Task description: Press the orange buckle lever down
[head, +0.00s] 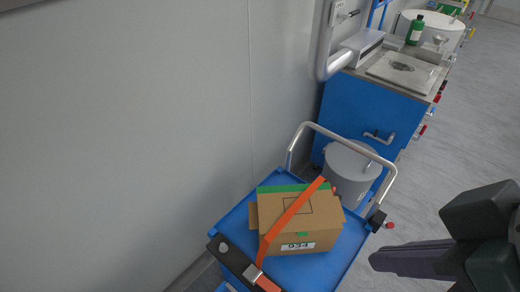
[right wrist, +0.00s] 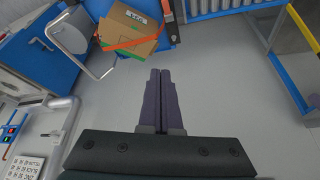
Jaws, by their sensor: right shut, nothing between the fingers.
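An orange strap (head: 290,220) runs over a cardboard box (head: 310,236) on a blue cart. At its near end a metal buckle (head: 253,273) sits on a dark bar, with the orange buckle lever (head: 267,284) beside it at the bottom edge of the head view. In the right wrist view the strap (right wrist: 120,46) and an orange piece by the dark bar (right wrist: 167,8) show at the top. My right gripper (head: 375,261) is shut and empty, to the right of the cart and apart from the buckle. It shows also in the right wrist view (right wrist: 160,74). My left gripper is out of view.
The blue cart (head: 345,254) has a metal push handle (head: 345,136) at its far end. A grey drum (head: 350,170) and a blue cabinet (head: 368,108) stand behind it. A plain wall (head: 130,140) is on the left. Open floor (head: 440,150) lies to the right.

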